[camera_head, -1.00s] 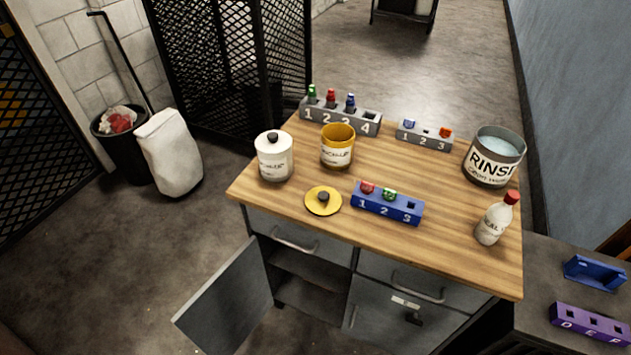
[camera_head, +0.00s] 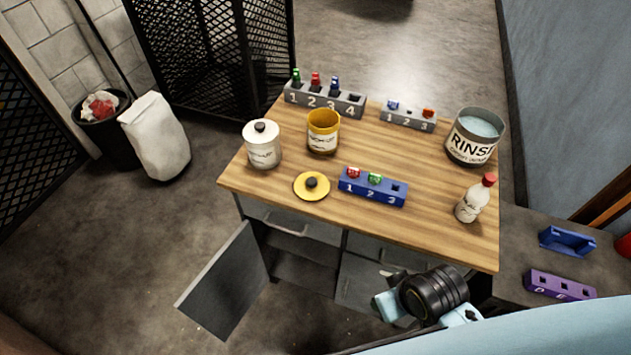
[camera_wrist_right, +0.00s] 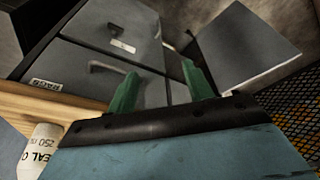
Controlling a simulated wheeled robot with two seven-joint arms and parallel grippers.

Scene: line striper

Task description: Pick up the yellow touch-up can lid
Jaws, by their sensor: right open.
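The yellow touch-up can lid (camera_head: 311,186) lies flat on the wooden tabletop near its front edge, with a dark knob on top. The open yellow touch-up can (camera_head: 323,133) stands behind it. My right gripper (camera_wrist_right: 160,88) is open and empty in the wrist view, its green fingers pointing at the grey drawers. In the head view my right arm shows low at the front of the cabinet, right of and below the lid, well apart from it. The lid is not in the wrist view. My left gripper is not in view.
A blue numbered block (camera_head: 372,187) sits just right of the lid, and a white lidded jar (camera_head: 262,146) stands to its left. A white bottle (camera_head: 475,199) and rinse can (camera_head: 475,137) are at the right. An open cabinet door (camera_head: 228,284) juts out below the front edge.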

